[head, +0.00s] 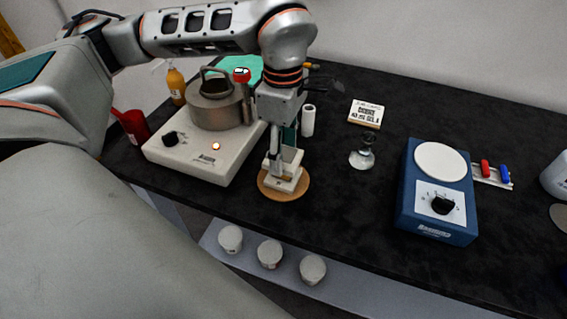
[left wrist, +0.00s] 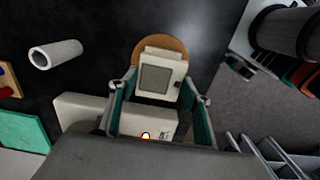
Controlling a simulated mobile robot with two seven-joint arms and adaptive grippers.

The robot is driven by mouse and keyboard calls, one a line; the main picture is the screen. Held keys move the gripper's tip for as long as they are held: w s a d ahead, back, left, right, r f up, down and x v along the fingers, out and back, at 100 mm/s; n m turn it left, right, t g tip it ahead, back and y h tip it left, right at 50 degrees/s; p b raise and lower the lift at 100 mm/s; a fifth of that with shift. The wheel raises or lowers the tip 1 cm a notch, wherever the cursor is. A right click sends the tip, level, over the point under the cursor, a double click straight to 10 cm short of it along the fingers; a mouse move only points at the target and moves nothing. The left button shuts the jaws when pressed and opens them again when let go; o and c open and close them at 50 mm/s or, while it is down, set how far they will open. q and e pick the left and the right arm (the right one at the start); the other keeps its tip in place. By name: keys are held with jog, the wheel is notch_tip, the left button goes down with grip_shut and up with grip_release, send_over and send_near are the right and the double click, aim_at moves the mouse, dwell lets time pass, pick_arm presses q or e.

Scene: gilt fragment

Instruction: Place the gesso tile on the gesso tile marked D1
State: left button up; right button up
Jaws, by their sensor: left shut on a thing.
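My left gripper (head: 283,172) points down over a round cork mat (head: 302,191) at the bench's front edge. It is shut on a white gesso tile (head: 292,156). Another pale tile (head: 285,185) lies on the mat just below. I cannot tell whether the two touch, and no D1 mark is readable. In the left wrist view the held tile (left wrist: 155,80), with a grey square on its face, sits between the teal fingers. The mat (left wrist: 172,45) shows beyond it. My right gripper is not in view.
A white hotplate (head: 200,160) with a metal pot (head: 215,108) stands close on the left. A white roll (head: 308,120), a small stand (head: 362,155), a printed block (head: 366,113) and a blue device (head: 437,195) stand rightward. Dark bench between them is clear.

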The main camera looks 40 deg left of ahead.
pick_arm(q)
notch_tip(320, 180, down, 4)
jog(key=shift+r, duration=0.25)
jog(key=shift+f, duration=0.25)
jog(key=shift+f, duration=0.15)
jog(key=o, duration=1.2)
